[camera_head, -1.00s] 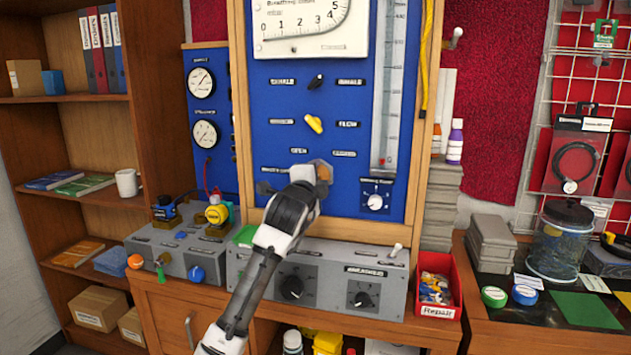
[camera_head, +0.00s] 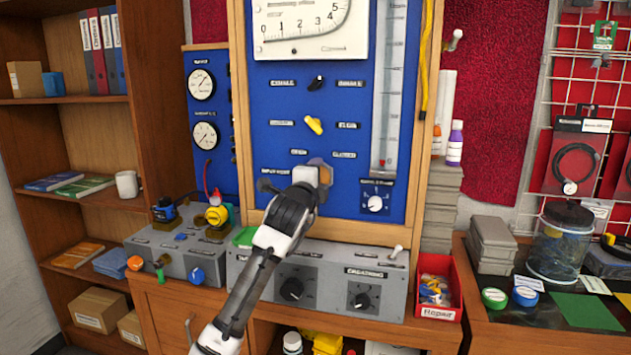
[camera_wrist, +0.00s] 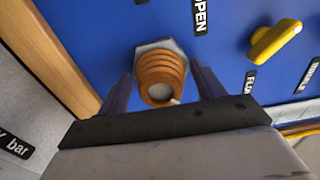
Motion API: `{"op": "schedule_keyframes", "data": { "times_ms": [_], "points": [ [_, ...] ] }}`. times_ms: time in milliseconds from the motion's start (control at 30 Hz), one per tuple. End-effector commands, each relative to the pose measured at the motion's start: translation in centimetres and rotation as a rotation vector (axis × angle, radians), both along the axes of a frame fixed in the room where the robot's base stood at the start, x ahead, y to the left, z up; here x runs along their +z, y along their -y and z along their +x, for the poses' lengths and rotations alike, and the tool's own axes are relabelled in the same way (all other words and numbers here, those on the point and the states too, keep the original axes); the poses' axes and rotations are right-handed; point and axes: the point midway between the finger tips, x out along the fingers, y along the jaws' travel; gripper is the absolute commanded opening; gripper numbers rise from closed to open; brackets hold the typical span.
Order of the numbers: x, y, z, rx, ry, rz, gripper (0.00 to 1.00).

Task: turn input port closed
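The input port is a ribbed orange-brown knob (camera_wrist: 160,72) on a grey hex base, low on the blue panel, in the wrist view. A small pale mark shows at its lower right. My gripper (camera_wrist: 161,82) is open, with one dark finger on each side of the knob and a narrow gap visible on either side. I cannot tell whether either finger touches it. In the head view my gripper (camera_head: 315,178) reaches up to the panel and mostly hides the knob. The "OPEN" label (camera_wrist: 200,15) is close above the knob in the wrist view.
A yellow lever knob (camera_head: 314,125) and a black knob (camera_head: 317,81) sit higher on the panel. A white dial (camera_head: 375,203) is to the right. A grey control box (camera_head: 325,280) stands below, with a red parts bin (camera_head: 437,287) beside it.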

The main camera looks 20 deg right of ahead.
Motion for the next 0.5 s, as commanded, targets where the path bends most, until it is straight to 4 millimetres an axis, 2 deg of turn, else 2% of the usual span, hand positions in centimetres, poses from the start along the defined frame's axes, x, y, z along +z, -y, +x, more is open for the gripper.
{"op": "schedule_keyframes", "data": {
  "times_ms": [333,500],
  "points": [
    [0.0,-0.1,-0.1,0.0,0.001,-0.003,0.73],
    [-0.1,-1.2,-1.5,0.001,0.003,-0.003,0.73]
  ]
}}
